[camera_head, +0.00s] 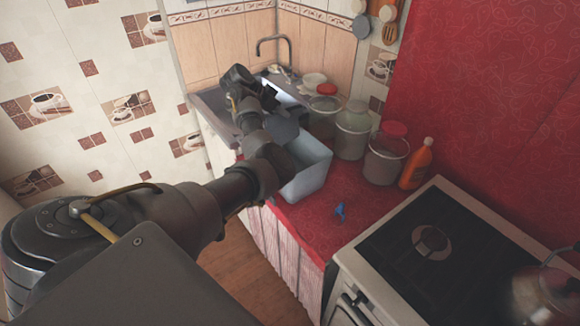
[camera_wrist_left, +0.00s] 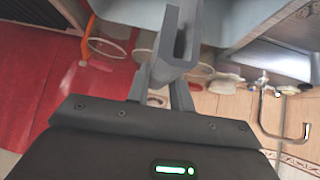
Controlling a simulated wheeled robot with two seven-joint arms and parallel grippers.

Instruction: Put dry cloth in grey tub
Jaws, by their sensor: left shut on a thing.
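The grey tub (camera_head: 308,170) stands on the red counter beside the sink, partly covered by my left arm in the head view. My left gripper (camera_head: 284,126) is over the tub's far end, its fingertips hard to make out there. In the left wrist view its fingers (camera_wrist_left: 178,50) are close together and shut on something. A pale grey-blue surface shows behind them. I cannot clearly make out the dry cloth in either view; what is between the fingers is mostly hidden. My right gripper is not in view.
Lidded jars (camera_head: 353,130) and an orange bottle (camera_head: 416,164) stand right of the tub. A small blue object (camera_head: 340,212) lies on the counter (camera_head: 310,215). The stove (camera_head: 440,250) is at the right. The tap (camera_head: 273,46) rises behind the sink.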

